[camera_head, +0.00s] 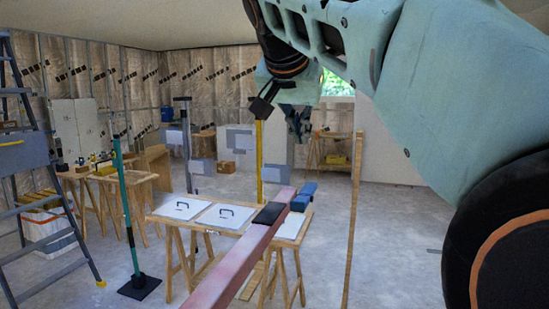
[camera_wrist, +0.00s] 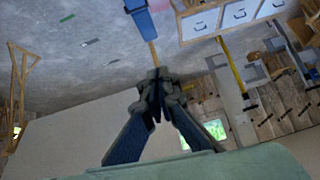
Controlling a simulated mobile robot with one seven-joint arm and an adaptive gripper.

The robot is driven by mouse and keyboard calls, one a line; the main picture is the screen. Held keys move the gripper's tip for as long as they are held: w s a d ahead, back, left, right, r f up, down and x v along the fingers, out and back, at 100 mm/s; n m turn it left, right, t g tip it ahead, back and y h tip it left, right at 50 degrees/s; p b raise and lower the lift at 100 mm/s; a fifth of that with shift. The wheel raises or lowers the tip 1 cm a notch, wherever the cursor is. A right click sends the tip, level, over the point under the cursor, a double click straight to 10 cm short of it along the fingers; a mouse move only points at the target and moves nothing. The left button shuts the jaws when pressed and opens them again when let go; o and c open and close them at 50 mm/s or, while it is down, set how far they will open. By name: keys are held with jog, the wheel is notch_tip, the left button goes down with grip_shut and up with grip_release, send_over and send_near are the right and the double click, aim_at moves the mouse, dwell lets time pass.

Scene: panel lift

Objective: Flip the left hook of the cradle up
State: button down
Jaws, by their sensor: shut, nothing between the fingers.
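A long red beam (camera_head: 238,262) of the cradle runs from the bottom of the head view away from me, with a black pad (camera_head: 269,214) on top near its far end. A blue piece (camera_head: 304,195) sits by that end, perhaps a hook; I cannot tell which one. A blue piece, seemingly the same one, also shows at the top of the wrist view (camera_wrist: 142,22). My gripper (camera_head: 299,136) hangs above and beyond it in the head view picture, apart from it. In the wrist view my gripper (camera_wrist: 157,108) is shut and empty.
A trestle table (camera_head: 157,216) carries white panels with black handles (camera_head: 226,216). A green prop (camera_head: 128,215), a yellow pole (camera_head: 259,160) and a stepladder (camera_head: 42,160) stand around. A tall wooden strip (camera_head: 353,215) stands right of the beam. Open floor (camera_head: 395,235) lies further right.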

send_over(310, 184)
jog(key=s+a, duration=0.1)
jog(key=s, duration=0.2)
jog(key=shift+n+h, duration=0.3)
notch_tip(310, 184, down, 7)
jog(key=shift+w+r, duration=0.1)
jog(key=shift+w, duration=0.05)
notch_tip(310, 184, down, 2)
jog(key=shift+w+f, duration=0.15)
jog(key=shift+f, duration=1)
jog(key=shift+f, duration=0.15)
